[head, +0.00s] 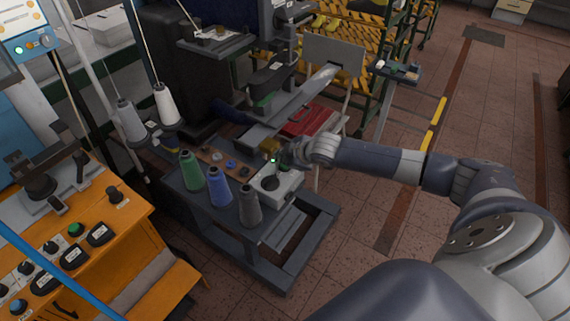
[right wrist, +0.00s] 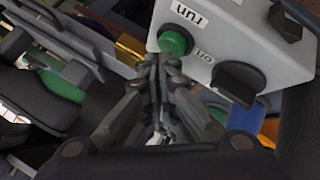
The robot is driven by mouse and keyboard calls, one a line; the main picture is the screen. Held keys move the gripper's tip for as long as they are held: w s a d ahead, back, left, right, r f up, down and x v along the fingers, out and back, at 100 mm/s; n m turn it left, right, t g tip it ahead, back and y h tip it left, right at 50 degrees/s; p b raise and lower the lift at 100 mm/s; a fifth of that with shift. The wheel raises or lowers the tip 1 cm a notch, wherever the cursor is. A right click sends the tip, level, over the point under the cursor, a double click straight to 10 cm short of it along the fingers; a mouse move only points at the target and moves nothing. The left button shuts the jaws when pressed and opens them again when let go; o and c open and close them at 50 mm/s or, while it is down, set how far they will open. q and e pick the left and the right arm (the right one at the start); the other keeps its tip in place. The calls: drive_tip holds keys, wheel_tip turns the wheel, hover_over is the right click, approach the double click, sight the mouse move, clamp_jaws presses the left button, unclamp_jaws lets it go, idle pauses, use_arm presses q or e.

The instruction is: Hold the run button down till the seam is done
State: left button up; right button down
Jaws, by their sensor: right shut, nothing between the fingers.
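The run button is a round green button (right wrist: 175,40) on a light grey control box (right wrist: 222,42), beside an upside-down RUN label in the right wrist view. A black knob (right wrist: 238,82) sits next to it by a second label. The box also shows in the head view (head: 288,188). My right gripper (right wrist: 160,64) is shut and empty, its fingertips at the button's lower edge in the picture. I cannot tell whether they touch or press it. In the head view my right gripper (head: 280,160) is over the box's far end. My left gripper is not in view.
An orange control desk (head: 125,195) is at the left. A red case (head: 308,121) lies behind my gripper. The floor at the right is open.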

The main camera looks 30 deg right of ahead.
sight(283, 166)
drive_tip(key=shift+f, duration=0.6)
idle(1.6)
drive_tip(key=shift+r, duration=0.15)
idle(0.7)
drive_tip(key=shift+r+p, duration=0.85)
drive_tip(key=shift+p, duration=0.05)
wheel_tip(283, 166, up, 5)
drive_tip(key=p, duration=0.5)
idle(1.1)
